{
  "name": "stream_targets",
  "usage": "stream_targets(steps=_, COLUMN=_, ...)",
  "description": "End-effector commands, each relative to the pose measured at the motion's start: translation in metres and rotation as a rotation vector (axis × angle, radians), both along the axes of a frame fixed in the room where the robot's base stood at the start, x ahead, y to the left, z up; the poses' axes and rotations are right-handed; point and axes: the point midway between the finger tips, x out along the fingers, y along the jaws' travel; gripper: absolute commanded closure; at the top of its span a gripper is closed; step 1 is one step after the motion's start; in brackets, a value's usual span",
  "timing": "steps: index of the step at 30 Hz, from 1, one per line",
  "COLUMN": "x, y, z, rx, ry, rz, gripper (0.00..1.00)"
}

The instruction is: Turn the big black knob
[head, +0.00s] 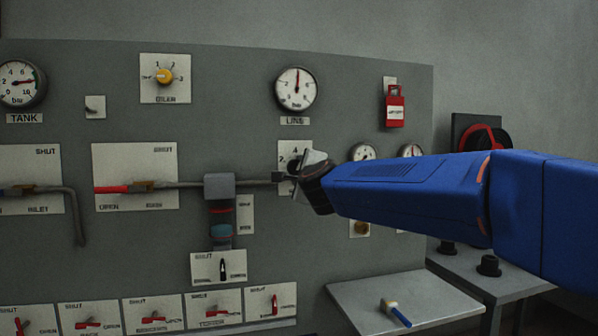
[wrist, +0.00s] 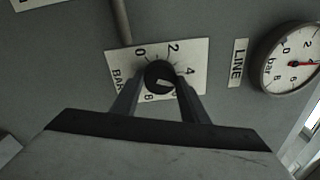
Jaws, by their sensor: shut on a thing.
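The big black knob (wrist: 158,74) sits on a white dial plate marked in bar (wrist: 115,60), with 0, 2, 4 and 8 readable in the wrist view. A pale mark on the knob lies at its lower right; exactly which number it points to is hard to tell. My gripper (wrist: 161,82) is shut on the knob, one finger on each side. In the head view my gripper (head: 296,178) is against the panel below the LINE gauge.
The LINE gauge (head: 296,88) is above the knob; its needle points about straight up. A pipe (head: 245,183) with a strainer-like fitting (head: 220,210) runs just left of my gripper. A red lockout tag (head: 395,107) and smaller gauges are to the right. A shelf (head: 410,300) holds a blue-handled tool (head: 396,311).

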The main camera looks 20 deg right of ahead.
Motion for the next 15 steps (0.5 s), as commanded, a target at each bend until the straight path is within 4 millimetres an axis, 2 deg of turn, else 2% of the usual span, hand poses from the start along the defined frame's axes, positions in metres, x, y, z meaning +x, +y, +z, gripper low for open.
stream_targets(steps=15, x=0.0002, y=-0.0002, z=-0.0021, rx=0.077, ry=0.003, rz=0.000, gripper=0.82)
